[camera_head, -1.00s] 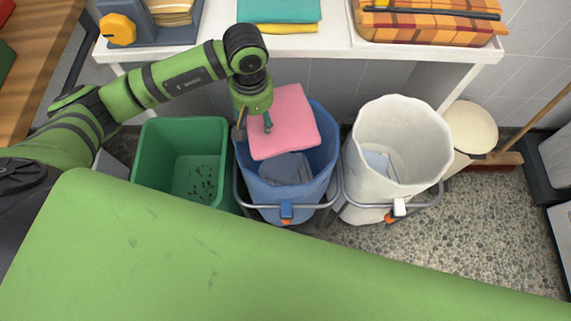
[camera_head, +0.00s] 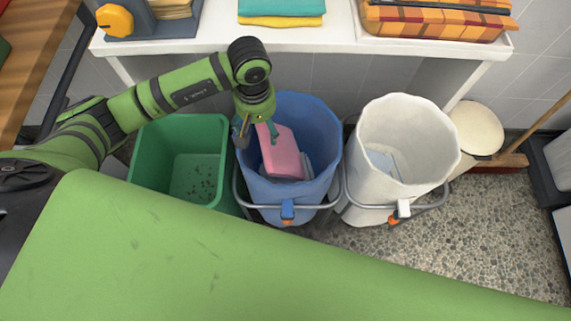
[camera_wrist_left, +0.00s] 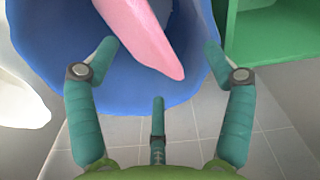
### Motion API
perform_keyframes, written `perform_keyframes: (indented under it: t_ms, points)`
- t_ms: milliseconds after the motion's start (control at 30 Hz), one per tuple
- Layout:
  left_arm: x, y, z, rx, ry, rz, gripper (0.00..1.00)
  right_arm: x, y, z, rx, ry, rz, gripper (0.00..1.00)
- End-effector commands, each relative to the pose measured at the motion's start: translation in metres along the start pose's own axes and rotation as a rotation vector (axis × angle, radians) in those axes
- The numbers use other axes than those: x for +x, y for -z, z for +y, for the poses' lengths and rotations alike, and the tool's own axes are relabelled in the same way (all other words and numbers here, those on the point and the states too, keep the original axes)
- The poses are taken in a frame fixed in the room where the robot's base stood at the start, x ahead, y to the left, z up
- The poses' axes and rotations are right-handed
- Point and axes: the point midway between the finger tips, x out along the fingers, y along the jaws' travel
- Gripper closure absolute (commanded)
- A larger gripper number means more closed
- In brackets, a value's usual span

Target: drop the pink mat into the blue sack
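The pink mat (camera_head: 282,153) is inside the blue sack (camera_head: 318,125), tilted, with its lower part near darker cloth in the sack. It also shows in the left wrist view (camera_wrist_left: 148,38), hanging inside the sack (camera_wrist_left: 60,35). My left gripper (camera_head: 256,130) is over the left rim of the blue sack, just beside the mat's upper end. In the left wrist view its fingers (camera_wrist_left: 158,75) are spread wide and nothing is between them, with the mat beyond the fingertips. My right gripper is not in view.
A green bin (camera_head: 150,160) stands left of the blue sack and a white sack (camera_head: 409,125) stands to its right. Behind is a white table (camera_head: 335,35) with folded towels (camera_head: 281,10). My green arm link fills the foreground.

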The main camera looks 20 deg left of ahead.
Motion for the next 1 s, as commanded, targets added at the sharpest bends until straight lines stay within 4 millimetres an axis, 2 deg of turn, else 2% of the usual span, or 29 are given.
perform_keyframes:
  t_ms: [233, 367, 800, 1000]
  points:
    - [-0.001, 0.000, 0.000, 0.000, 0.000, 0.000, 0.18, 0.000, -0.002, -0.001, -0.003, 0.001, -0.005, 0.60]
    - [-0.011, 0.001, 0.001, 0.001, -0.002, 0.003, 0.18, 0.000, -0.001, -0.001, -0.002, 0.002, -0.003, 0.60]
    - [-0.098, 0.001, 0.000, 0.001, -0.002, 0.004, 0.18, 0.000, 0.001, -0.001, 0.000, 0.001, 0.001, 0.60]
    - [-0.117, 0.000, 0.000, 0.000, 0.000, 0.001, 0.18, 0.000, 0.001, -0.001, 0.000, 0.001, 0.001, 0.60]
